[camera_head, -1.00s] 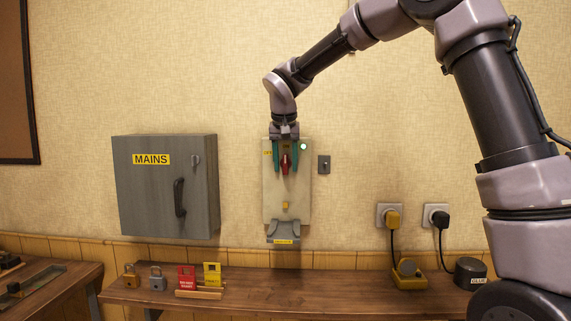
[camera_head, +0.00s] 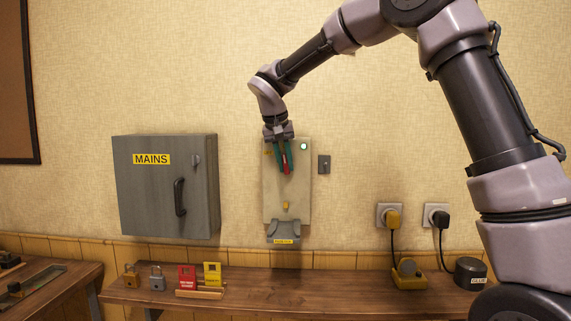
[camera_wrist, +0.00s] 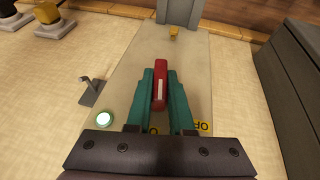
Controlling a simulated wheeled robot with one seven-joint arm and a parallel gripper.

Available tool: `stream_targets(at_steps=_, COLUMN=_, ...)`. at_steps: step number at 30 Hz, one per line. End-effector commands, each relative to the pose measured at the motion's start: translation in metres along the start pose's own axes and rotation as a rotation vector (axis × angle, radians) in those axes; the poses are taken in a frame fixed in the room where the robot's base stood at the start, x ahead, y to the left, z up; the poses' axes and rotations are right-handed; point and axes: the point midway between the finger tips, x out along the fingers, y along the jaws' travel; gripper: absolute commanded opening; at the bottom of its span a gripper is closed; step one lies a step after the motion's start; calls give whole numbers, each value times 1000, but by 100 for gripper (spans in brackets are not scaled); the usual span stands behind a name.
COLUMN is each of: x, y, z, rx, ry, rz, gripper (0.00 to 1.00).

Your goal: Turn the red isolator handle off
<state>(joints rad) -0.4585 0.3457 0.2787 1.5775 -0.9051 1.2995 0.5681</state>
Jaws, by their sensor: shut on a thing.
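The red isolator handle (camera_wrist: 160,86) is on the pale panel (camera_head: 297,206) on the wall. My gripper (camera_head: 284,170) reaches down to the panel from above. In the wrist view its two green fingers (camera_wrist: 160,90) stand on both sides of the red handle and are shut on it. The handle lies roughly along the panel's length in the wrist view, and its lower end shows below the fingers in the head view. Yellow labels (camera_wrist: 202,127) beside the handle are partly covered by a finger. A green-white lamp (camera_head: 304,146) glows at the panel's top right.
A grey MAINS cabinet (camera_head: 165,187) is to the left of the panel. A small grey switch (camera_head: 324,164) is on its right. Padlocks (camera_head: 157,279), a red tag (camera_head: 187,277) and a yellow tag (camera_head: 212,274) are on the wooden bench (camera_head: 330,292) below.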

Motion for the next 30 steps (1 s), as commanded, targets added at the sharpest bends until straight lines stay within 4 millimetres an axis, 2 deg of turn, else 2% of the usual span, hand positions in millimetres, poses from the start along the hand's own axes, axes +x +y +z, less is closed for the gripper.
stream_targets(at_steps=30, x=2, y=-8, z=2, rx=-367, ry=5, rz=885, gripper=0)
